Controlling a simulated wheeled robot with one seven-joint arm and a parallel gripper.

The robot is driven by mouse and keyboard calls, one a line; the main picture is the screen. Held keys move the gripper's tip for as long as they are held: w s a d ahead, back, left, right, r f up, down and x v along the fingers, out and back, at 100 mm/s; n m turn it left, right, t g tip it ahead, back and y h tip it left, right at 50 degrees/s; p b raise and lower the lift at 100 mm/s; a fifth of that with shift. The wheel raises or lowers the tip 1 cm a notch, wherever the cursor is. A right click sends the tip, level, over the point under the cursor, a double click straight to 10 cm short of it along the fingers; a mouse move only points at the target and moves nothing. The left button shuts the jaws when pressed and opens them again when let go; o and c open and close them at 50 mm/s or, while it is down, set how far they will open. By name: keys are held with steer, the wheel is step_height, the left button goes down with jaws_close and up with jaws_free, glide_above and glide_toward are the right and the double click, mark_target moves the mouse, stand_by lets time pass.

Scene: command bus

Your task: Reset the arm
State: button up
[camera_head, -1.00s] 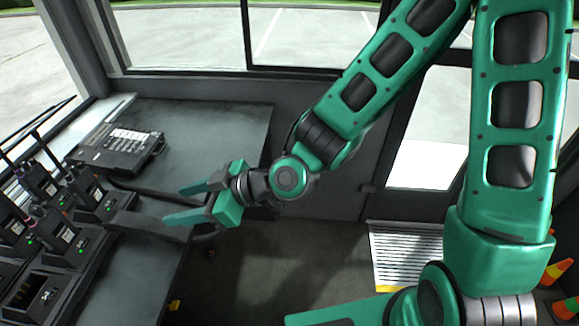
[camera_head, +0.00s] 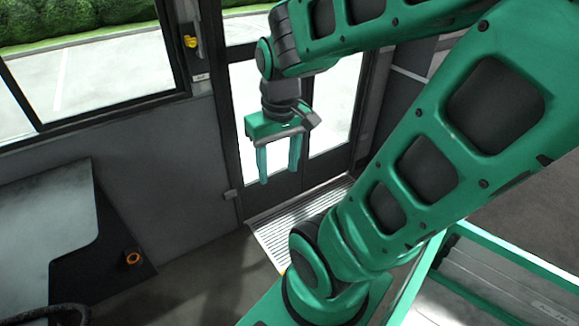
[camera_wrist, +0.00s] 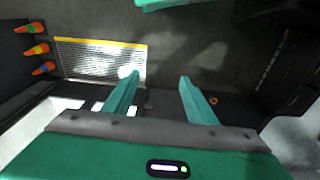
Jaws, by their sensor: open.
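My gripper (camera_head: 278,165) is open and empty in the head view. Its two teal fingers point down in front of the glazed door, well above the floor. The green arm reaches across the upper right and bends down to the gripper. In the wrist view my gripper (camera_wrist: 158,88) also shows its two fingers apart, with nothing between them but the dark floor.
A ridged step plate (camera_head: 285,225) lies at the foot of the door (camera_head: 335,110). A grey desk (camera_head: 45,225) with a dark side panel stands at left. Several orange cones (camera_wrist: 36,49) show in the wrist view. The floor near the desk is clear.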

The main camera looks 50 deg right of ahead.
steer(key=s+m, duration=0.1)
steer(key=s+d+r+m, duration=0.1)
steer(key=s, duration=0.1)
steer(key=s+g, duration=0.1)
steer(key=s, duration=0.1)
steer(key=shift+s+d+r+m+y, duration=0.2)
steer(key=shift+d+m+y, duration=0.1)
steer(key=shift+m, duration=0.1)
